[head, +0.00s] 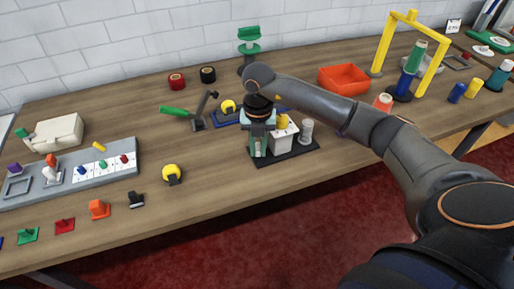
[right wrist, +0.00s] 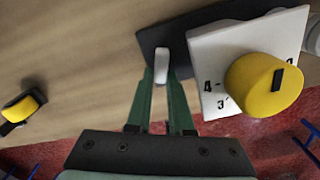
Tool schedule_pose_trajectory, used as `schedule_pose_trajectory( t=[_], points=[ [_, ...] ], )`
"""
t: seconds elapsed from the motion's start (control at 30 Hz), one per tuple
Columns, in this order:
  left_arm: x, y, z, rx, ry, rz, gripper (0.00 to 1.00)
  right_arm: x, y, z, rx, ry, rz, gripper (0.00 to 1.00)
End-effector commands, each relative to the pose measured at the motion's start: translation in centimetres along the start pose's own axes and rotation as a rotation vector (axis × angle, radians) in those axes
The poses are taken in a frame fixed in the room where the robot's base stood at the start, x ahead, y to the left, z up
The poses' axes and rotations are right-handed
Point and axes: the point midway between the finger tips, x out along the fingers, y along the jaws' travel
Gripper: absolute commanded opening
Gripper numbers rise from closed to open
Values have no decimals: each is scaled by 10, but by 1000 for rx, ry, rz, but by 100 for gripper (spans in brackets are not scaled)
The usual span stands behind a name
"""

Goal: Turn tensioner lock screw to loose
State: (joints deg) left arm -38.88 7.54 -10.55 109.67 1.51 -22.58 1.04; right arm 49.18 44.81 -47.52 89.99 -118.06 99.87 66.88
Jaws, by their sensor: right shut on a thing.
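My right gripper (head: 258,150) points down at the left end of a black base plate (head: 300,152). In the right wrist view its green fingers (right wrist: 164,76) are shut on a small light-grey upright piece (right wrist: 171,60), which looks like the lock screw. The fingers hide its lower part, and its turn position cannot be read. Beside it on the plate is a white block (right wrist: 212,62) with printed numbers and a yellow dial (right wrist: 262,86) with a black mark. The dial also shows in the head view (head: 282,121). My left gripper is out of view.
A grey cylinder (head: 306,129) stands at the plate's right end. A yellow-topped piece (head: 172,174) sits to the left, and a green-handled lever (head: 176,112) farther back. An orange bin (head: 343,80) is behind my right arm. The table's front edge is close to the plate.

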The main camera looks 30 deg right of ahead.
Motion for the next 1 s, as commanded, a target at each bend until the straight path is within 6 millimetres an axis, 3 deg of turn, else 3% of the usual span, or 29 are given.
schedule_pose_trajectory(
  t=[0.4,0.9,0.93,1.0],
  points=[
    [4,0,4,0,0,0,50,0,-2,0,-181,-1,1,0],
    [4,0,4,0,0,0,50,0,-3,0,-200,-1,1,0],
    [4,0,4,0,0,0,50,0,-3,0,-200,-1,1,22],
    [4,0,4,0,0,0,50,0,-3,0,-200,-1,1,30]
  ],
)
